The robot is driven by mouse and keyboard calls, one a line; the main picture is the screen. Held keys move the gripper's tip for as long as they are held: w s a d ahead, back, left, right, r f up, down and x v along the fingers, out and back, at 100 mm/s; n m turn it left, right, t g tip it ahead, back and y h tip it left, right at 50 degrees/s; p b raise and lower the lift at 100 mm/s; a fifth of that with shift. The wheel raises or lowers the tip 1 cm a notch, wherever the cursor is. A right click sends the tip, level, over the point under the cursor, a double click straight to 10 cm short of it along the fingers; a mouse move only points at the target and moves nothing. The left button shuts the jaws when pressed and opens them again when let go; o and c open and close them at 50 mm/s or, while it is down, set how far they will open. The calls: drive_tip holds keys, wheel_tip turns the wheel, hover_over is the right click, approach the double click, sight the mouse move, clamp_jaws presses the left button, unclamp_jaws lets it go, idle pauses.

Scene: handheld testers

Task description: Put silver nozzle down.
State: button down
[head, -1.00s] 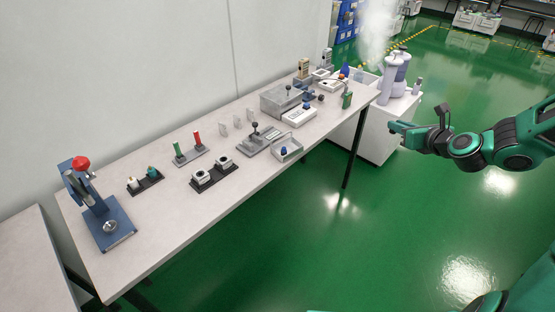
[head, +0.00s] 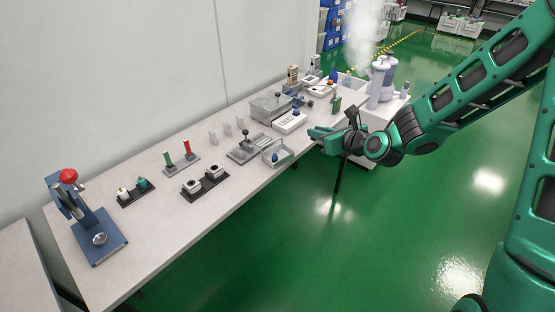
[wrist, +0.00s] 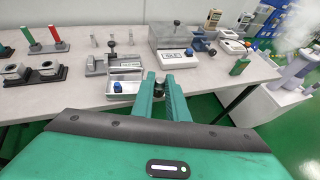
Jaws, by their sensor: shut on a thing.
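My gripper (head: 318,133) is at the right front edge of the bench, just right of a shallow grey tray (head: 289,156). In the wrist view its two green fingers (wrist: 160,88) are shut on a small, dark-looking piece between the tips, which I take to be the silver nozzle (wrist: 159,90). Its shape is mostly hidden by the fingers, and it does not show clearly in the head view. The tray also shows in the wrist view (wrist: 136,94), left of the fingertips, with a blue-topped piece (wrist: 118,87) in it.
A grey lever fixture (head: 247,148) stands behind the tray, and a grey box (head: 270,107) and white tester (head: 290,122) stand farther back. A green block (head: 336,104) is beyond my gripper. A black holder (head: 205,182) is to the left. The bench front (head: 190,228) is bare.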

drive_tip(key=s+a+n+g+y, duration=0.1)
drive_tip(key=s+a, duration=0.2)
drive_tip(key=a, duration=0.5)
drive_tip(key=s+a+n+g+y, duration=0.1)
drive_tip(key=s+a, duration=0.1)
drive_tip(key=a, duration=0.5)
hover_over(289, 150)
drive_tip(key=s, duration=0.3)
wheel_tip(289, 150, down, 7)
drive_tip(key=shift+a+r, duration=0.1)
drive_tip(key=shift+a, duration=0.05)
drive_tip(key=shift+f, duration=2.15)
drive_tip(key=c, duration=1.7)
unclamp_jaws()
drive_tip(key=shift+c, duration=0.2)
drive_tip(key=shift+r, duration=0.1)
